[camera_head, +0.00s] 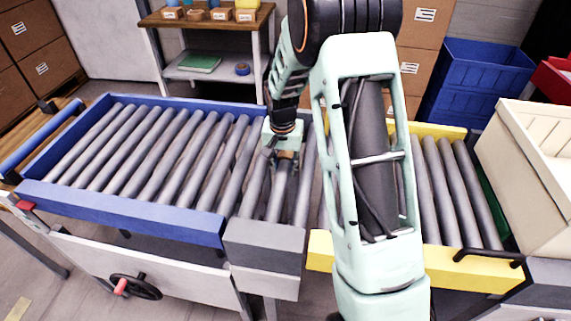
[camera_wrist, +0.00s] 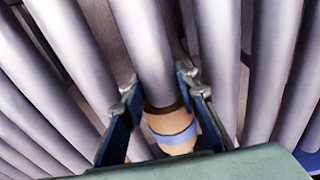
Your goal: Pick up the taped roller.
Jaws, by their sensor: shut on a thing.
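The taped roller (camera_wrist: 155,60) is a grey roller with a tan tape wrap and a light blue band (camera_wrist: 175,136). It lies in a row of similar rollers. My gripper (camera_wrist: 160,100) is shut on it at the taped part, one finger on each side, in the wrist view. In the head view my gripper (camera_head: 286,152) points down at the roller (camera_head: 279,190) near the right end of the blue-framed conveyor (camera_head: 130,205). Part of the tape is hidden by my gripper. I cannot tell whether the roller is lifted from its seat.
Neighbouring rollers lie close on both sides. A grey end block (camera_head: 262,245) stands in front. A yellow-framed conveyor (camera_head: 480,268) is to the right, partly hidden by my arm. A cream crate (camera_head: 530,185) is at far right, and a wooden-topped shelf (camera_head: 205,18) stands behind.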

